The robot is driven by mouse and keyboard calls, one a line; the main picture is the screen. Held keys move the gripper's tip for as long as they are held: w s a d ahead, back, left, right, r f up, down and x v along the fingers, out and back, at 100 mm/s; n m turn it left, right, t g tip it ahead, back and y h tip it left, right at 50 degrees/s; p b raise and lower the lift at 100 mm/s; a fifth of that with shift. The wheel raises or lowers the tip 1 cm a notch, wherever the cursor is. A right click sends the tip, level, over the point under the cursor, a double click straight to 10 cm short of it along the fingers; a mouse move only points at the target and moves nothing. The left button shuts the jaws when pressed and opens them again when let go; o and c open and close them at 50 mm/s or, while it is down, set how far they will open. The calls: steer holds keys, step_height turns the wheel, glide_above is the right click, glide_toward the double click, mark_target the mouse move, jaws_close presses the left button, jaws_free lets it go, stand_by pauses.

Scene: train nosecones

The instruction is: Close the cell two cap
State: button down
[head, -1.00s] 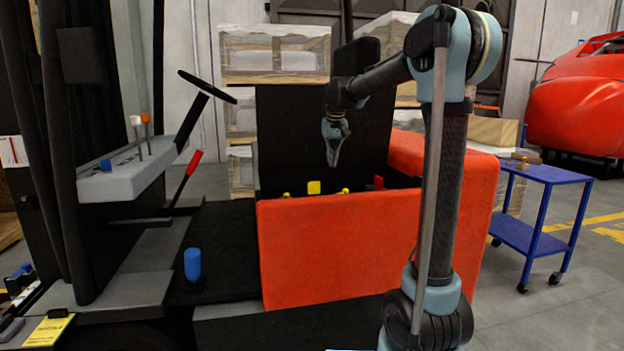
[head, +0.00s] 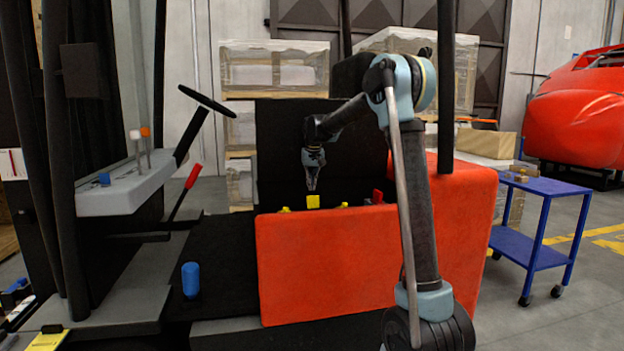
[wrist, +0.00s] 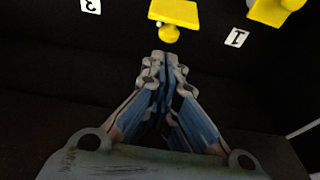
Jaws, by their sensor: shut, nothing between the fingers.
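A yellow cap (head: 313,201) stands up higher than the other yellow caps in the dark, open compartment behind the orange-red front panel. In the wrist view this cap (wrist: 172,13) lies between the labels 3 and 1, with a small yellow knob (wrist: 168,34) just below it; its own label is not visible. My gripper (head: 312,188) points down right over the cap in the head view. In the wrist view my gripper (wrist: 167,58) is shut and empty, its tips just short of the knob with a small gap.
Low yellow caps (head: 284,209) and (head: 345,205) flank the raised cap, and a red piece (head: 378,196) is to the right. Label 1 (wrist: 236,38) is beside another yellow cap (wrist: 272,10). The orange-red panel (head: 340,260) walls the compartment's front. A black lid (head: 280,150) stands behind.

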steer(key=shift+x, duration=1.6)
